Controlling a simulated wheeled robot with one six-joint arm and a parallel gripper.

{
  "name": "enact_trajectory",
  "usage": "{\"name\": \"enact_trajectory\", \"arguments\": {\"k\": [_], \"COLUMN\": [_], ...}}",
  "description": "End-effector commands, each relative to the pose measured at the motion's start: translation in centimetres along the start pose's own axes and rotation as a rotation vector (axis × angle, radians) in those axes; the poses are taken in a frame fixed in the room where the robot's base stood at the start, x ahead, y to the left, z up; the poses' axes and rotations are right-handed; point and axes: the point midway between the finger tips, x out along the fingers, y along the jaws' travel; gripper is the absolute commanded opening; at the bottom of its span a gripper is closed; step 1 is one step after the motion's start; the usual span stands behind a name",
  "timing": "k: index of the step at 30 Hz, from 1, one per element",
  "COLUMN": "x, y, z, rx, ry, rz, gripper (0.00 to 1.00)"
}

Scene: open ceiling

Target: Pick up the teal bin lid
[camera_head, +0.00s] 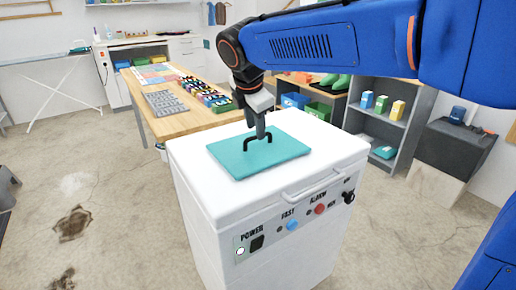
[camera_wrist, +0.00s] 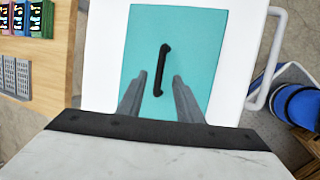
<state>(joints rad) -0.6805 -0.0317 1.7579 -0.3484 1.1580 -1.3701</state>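The teal bin lid (camera_head: 283,153) lies flat on top of a white machine cabinet (camera_head: 225,197). A black arched handle (camera_head: 250,142) stands up from the lid's middle. My gripper (camera_head: 264,136) points down just above the handle in the head view. In the wrist view the lid (camera_wrist: 200,40) fills the middle, with its handle (camera_wrist: 162,68) running roughly lengthwise. My gripper's two grey fingers (camera_wrist: 158,84) are apart, one on each side of the handle's near end. The gap between them looks empty except for the handle below or between; the exact height is unclear.
The cabinet has a front bar handle (camera_head: 318,186) and a panel with buttons. A wooden table (camera_head: 180,122) with trays and small boxes stands behind left. Shelves (camera_head: 385,125) with boxes stand behind right. Open floor (camera_head: 100,210) lies to the left.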

Motion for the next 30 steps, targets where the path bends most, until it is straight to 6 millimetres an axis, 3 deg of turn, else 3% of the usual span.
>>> {"name": "enact_trajectory", "arguments": {"k": [7, 15, 20, 30], "x": [3.3, 3.8, 3.7, 3.7], "y": [0.0, 0.1, 0.1, 0.1], "z": [0.4, 0.4, 0.4, 0.4], "rx": [0.001, 0.000, 0.000, 0.000], "ry": [0.000, 0.000, 0.000, 0.000], "rz": [-0.001, 0.000, 0.000, 0.000], "gripper": [0.33, 0.33, 0.00, 0.00]}}
